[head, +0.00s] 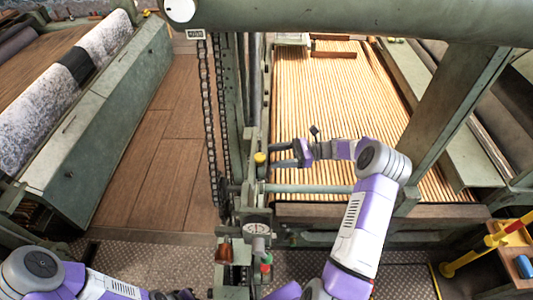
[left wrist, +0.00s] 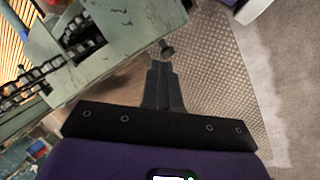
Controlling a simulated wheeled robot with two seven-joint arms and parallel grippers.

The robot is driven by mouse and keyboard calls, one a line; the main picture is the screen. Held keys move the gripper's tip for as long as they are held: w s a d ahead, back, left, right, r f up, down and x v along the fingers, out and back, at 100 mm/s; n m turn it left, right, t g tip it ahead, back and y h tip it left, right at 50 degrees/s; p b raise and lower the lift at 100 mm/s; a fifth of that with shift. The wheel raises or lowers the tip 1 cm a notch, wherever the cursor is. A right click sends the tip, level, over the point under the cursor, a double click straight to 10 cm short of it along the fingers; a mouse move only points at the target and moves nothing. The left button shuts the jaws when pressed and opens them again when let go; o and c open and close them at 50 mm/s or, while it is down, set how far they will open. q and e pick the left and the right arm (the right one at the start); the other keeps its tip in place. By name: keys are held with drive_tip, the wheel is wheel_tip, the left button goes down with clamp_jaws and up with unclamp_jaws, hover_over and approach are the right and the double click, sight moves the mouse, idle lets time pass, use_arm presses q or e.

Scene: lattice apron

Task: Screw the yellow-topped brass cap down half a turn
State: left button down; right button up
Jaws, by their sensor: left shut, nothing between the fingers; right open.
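The yellow-topped brass cap (head: 260,158) stands upright on the green machine frame, left of the slatted bed. My right gripper (head: 271,155) reaches toward it from the right with its fingers parted. Its fingertips are close to the right side of the cap in the picture; I cannot tell whether they touch it or reach around it. My left gripper (left wrist: 163,52) is shut and empty in the left wrist view, with its fingers pointing over the metal floor plate beside a green machine part. In the head view it is barely visible at the bottom edge.
A thick green beam (head: 350,22) crosses the top. The plank floor (head: 165,150) at left is clear.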

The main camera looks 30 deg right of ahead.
sight(260, 159)
drive_tip(key=x, duration=0.3)
drive_tip(key=shift+w+a+f, duration=0.1)
drive_tip(key=shift+w+a, duration=0.1)
drive_tip(key=shift+c, duration=0.3)
